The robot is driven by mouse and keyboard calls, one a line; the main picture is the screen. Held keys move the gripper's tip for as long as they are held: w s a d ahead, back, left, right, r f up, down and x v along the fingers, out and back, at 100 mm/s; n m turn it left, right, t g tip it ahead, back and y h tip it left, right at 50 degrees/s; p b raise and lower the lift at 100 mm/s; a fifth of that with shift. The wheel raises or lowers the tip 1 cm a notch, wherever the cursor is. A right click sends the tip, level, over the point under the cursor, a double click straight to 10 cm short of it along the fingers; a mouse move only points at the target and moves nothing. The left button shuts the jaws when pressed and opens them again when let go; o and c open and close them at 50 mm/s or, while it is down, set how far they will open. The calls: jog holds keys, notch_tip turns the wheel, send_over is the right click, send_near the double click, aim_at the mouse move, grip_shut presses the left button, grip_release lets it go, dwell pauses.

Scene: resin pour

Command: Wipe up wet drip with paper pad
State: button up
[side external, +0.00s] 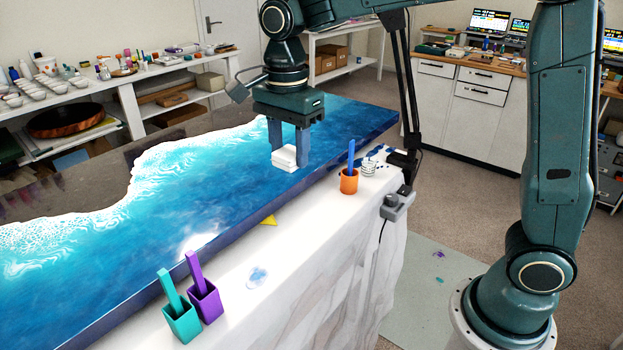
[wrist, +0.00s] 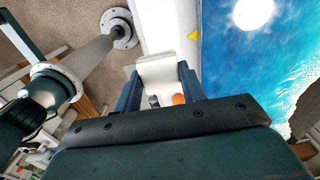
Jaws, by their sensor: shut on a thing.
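My gripper (side external: 289,152) is shut on a white, folded-looking paper pad (side external: 284,160). It holds the pad near the edge of the blue resin slab (side external: 215,165); the exact height is hard to tell. In the wrist view the pad (wrist: 157,70) sits between the two blue fingers of my gripper (wrist: 158,85). A glossy, pale blue clear patch (side external: 257,277), which looks like the wet drip, lies on the white-covered table strip in front of the slab. It is apart from the pad, and I cannot make it out in the wrist view.
A yellow triangle (side external: 268,221) lies on the strip. An orange cup (side external: 349,183) with a blue stick stands right, near dark blue spots (side external: 377,152). Teal (side external: 181,323) and purple (side external: 206,303) cups with sticks stand front left. A grey clamp-like device (side external: 397,205) sits at the table edge.

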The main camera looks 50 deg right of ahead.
jog(key=a+f+n, duration=0.8)
jog(key=f+n, duration=0.1)
jog(key=f, duration=0.3)
jog(key=shift+w, duration=0.25)
jog(key=shift+f, duration=0.1)
